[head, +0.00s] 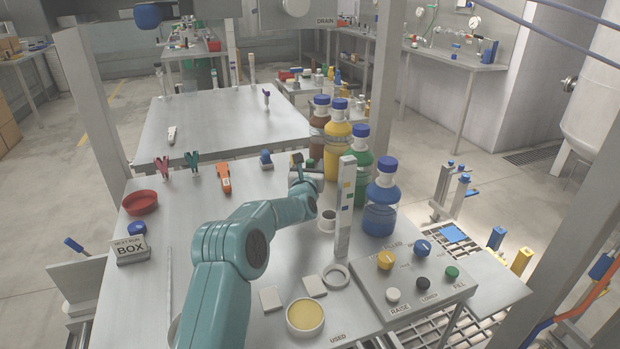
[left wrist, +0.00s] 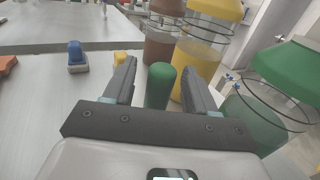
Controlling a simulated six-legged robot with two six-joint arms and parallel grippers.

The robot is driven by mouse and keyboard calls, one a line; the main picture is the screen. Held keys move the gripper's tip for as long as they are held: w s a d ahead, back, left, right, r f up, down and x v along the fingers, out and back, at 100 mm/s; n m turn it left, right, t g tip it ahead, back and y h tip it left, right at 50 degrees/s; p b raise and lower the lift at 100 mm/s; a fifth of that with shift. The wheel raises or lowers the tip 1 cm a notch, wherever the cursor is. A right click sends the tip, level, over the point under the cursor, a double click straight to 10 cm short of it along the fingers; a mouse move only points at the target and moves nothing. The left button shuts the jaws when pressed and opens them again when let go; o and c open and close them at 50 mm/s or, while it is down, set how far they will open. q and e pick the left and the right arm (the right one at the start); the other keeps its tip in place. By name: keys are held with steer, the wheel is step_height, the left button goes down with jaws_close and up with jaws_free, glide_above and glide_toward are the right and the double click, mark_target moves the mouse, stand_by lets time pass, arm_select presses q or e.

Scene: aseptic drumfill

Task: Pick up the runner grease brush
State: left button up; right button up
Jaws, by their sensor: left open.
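My left gripper (head: 308,167) is open over the back of the steel table, beside the bottles. In the left wrist view its two dark fingers (left wrist: 160,70) stand on either side of a green, round-topped upright piece (left wrist: 158,88), with gaps showing. This piece may be the handle of the runner grease brush, but no bristles show, so I cannot tell for sure. A small yellow piece (left wrist: 121,57) shows behind the left finger. My right gripper is not in view.
Brown (head: 318,118), yellow (head: 338,140), green (head: 358,165) and blue (head: 380,212) bottles stand right of the gripper. A tall pale post (head: 345,205) stands close in front. A blue-topped piece (head: 265,160) and an orange tool (head: 224,178) lie to the left. Bare tabletop (head: 185,215) lies left of my arm.

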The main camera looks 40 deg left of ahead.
arm_select(q)
steer(key=c, duration=1)
steer(key=shift+r, duration=0.65)
step_height(320, 180, up, 10)
steer(key=shift+f+p, duration=0.15)
steer(key=shift+p, duration=0.3)
step_height(320, 180, up, 9)
steer(key=p, duration=0.4)
